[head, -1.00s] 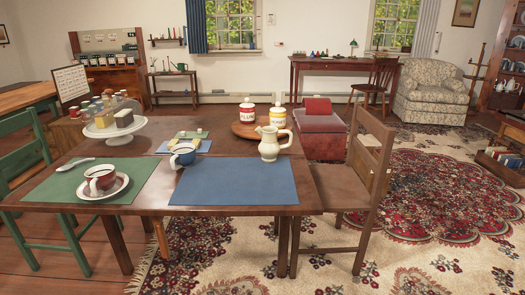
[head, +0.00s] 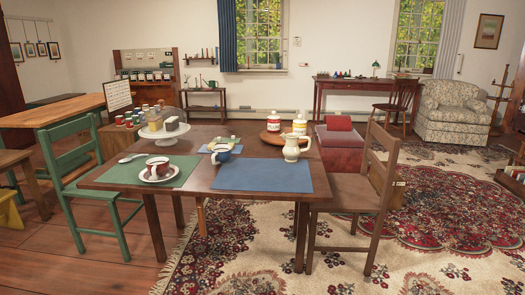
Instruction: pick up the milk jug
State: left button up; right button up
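The milk jug (head: 294,148) is a cream pitcher with a spout and a handle. It stands upright near the right end of the brown wooden table (head: 205,185), at the back edge of the blue placemat (head: 262,176). Behind it are a round wooden board (head: 270,137) and two labelled jars, a red and white one (head: 275,123) and a white and yellow one (head: 299,127). Neither of my grippers shows in the head view. Nothing is touching the jug from my side.
A wooden chair (head: 350,197) stands at the table's right end, close to the jug. A green chair (head: 82,170) is at the left. A blue mug (head: 221,154), a cup on a saucer (head: 158,171) and a cake stand (head: 164,133) are on the table. The patterned rug (head: 240,250) in front is clear.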

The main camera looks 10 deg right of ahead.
aim_at(291, 151)
jog(key=i+l+u, duration=0.15)
jog(key=u, duration=1.2)
jog(key=l, duration=1.15)
jog(key=i+l, duration=0.15)
jog(key=l, duration=1)
